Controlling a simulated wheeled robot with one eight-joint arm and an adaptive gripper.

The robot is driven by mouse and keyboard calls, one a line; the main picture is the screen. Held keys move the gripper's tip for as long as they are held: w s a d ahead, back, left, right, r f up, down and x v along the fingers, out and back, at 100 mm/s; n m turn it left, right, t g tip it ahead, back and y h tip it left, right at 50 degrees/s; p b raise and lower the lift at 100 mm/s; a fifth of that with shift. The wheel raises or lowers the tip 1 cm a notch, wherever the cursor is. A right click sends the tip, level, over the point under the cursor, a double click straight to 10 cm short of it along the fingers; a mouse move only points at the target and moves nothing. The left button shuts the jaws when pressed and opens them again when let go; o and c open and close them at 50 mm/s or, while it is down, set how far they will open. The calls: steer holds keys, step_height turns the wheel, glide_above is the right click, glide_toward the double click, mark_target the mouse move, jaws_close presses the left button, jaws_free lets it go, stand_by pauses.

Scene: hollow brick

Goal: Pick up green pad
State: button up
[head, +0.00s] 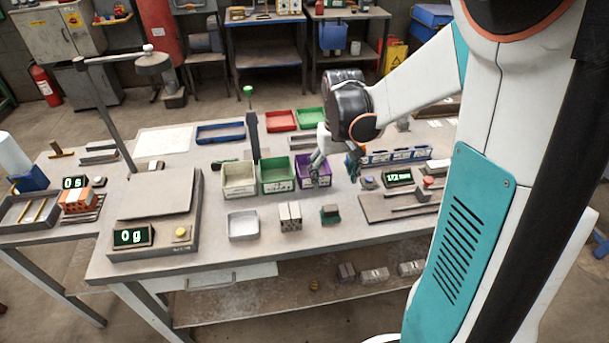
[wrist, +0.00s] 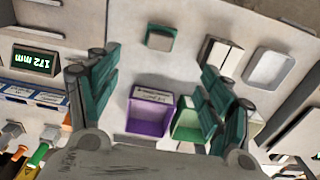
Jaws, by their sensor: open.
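The green pad (head: 330,214) is a small dark green block with a brownish side, lying on the workbench near its front edge. It shows in the wrist view (wrist: 160,38) at the top middle, beyond the fingers. My gripper (head: 335,168) is open and empty, above the bench behind the pad, by the purple bin (head: 314,172). In the wrist view my gripper (wrist: 160,95) has its teal fingers spread wide, with the purple bin (wrist: 149,113) between them and below. The pad is apart from the fingers.
Green (head: 277,176) and cream (head: 240,180) bins stand behind. A measuring fixture (head: 395,205) lies right, a scale (head: 155,205) left. Bench in front of the bins is partly clear.

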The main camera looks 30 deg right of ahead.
steer(key=b, duration=0.3)
glide_above(330, 207)
steer(key=f, duration=0.7)
steer(key=shift+d+f, duration=0.25)
steer(key=shift+f, duration=0.05)
steer(key=shift+a+f+b, duration=0.2)
steer(key=shift+f+b, duration=1)
steer(key=shift+f, duration=2.15)
steer(key=shift+r, duration=0.1)
steer(key=c, duration=1.2)
steer(key=shift+c, duration=0.2)
step_height(330, 207, up, 20)
steer(key=p, duration=0.6)
steer(key=shift+p, duration=0.35)
